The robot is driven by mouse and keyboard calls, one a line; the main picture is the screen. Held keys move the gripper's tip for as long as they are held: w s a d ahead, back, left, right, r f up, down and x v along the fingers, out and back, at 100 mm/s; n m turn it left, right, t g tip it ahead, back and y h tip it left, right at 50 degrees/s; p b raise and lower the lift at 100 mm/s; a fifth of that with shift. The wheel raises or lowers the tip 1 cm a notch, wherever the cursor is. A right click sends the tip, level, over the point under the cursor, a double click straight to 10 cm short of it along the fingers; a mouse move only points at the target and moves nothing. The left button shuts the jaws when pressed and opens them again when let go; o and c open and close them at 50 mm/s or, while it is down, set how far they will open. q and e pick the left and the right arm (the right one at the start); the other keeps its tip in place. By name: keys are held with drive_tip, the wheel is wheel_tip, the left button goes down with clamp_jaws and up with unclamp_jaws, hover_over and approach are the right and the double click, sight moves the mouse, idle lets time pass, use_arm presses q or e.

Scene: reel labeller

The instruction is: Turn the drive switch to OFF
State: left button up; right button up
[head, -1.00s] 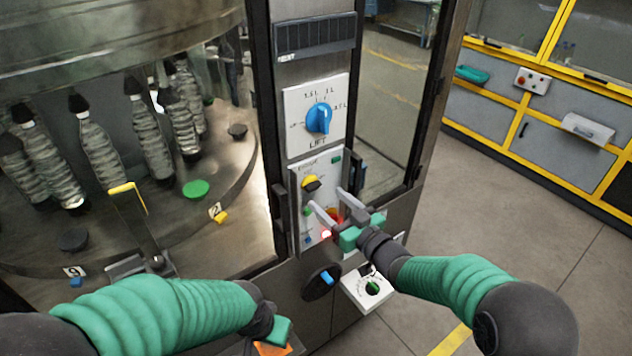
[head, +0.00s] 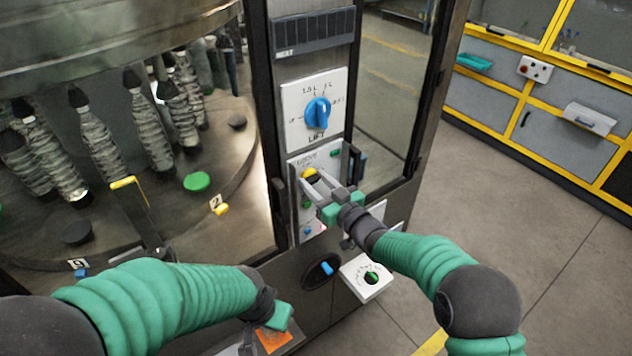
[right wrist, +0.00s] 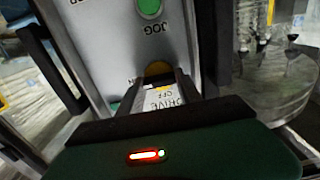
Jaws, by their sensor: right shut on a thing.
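The drive switch is a yellow knob (head: 309,173) on the white lower control panel (head: 334,163). My right gripper (head: 311,181) is shut on it, with the fingers covering much of the knob. In the right wrist view the knob (right wrist: 158,70) shows as a dark yellow edge between the two fingers. A DRIVE label (right wrist: 163,98), seen upside down, lies between the fingers, and its smaller lettering is hard to read. The knob's pointer is hidden. My left gripper (head: 278,318) is low at the front; its fingers are not clear.
Above is the LIFT panel with a blue dial (head: 317,112). A green JOG button (right wrist: 149,8) shows in the wrist view. Below are a blue switch (head: 326,269) and a white box with a green knob (head: 371,277).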

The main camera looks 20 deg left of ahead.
drive_tip(key=shift+c, duration=1.1)
drive_tip(key=shift+n+b, duration=0.3)
drive_tip(key=shift+b, duration=0.3)
drive_tip(key=n+b, duration=0.5)
drive_tip(key=b, duration=0.2)
drive_tip(key=n+b, duration=0.6)
drive_tip(key=b, duration=0.1)
drive_tip(key=f+n+b, duration=0.1)
drive_tip(key=n+b, duration=0.5)
drive_tip(key=b, duration=0.1)
drive_tip(key=shift+s+a+b, duration=0.2)
drive_tip(key=shift+b, duration=0.1)
drive_tip(key=shift+f+n, duration=0.1)
drive_tip(key=shift+n, duration=0.2)
drive_tip(key=o, duration=1.1)
drive_tip(key=shift+o, duration=1.3)
drive_tip(key=shift+s, duration=0.1)
drive_tip(key=shift+r, duration=0.3)
